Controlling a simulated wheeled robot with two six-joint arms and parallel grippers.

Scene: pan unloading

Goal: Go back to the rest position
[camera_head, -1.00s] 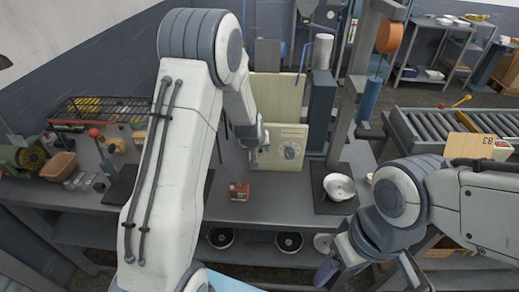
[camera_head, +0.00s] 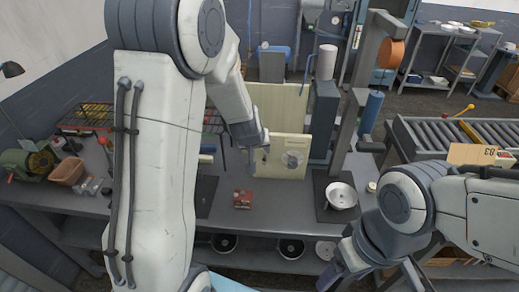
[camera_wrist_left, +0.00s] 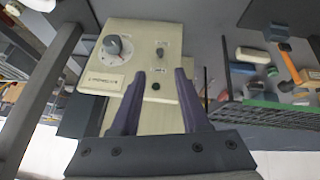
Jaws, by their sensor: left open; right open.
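My left gripper (camera_head: 250,158) is open and empty above the workbench, in front of a cream control box (camera_head: 290,158) with a dial. In the left wrist view, its two dark fingers (camera_wrist_left: 160,78) stand apart with nothing between them, and the control box (camera_wrist_left: 135,45) fills the background. My right gripper (camera_head: 372,272) is open at the bottom of the head view, in front of the bench's near edge, and looks empty.
A small red box (camera_head: 242,200) lies on the bench below my left gripper. A brown bin (camera_head: 68,171) and a green machine stand at the far left. Round pans (camera_head: 291,248) sit on the shelf below. A roller conveyor (camera_head: 450,132) with a cardboard box stands at the right.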

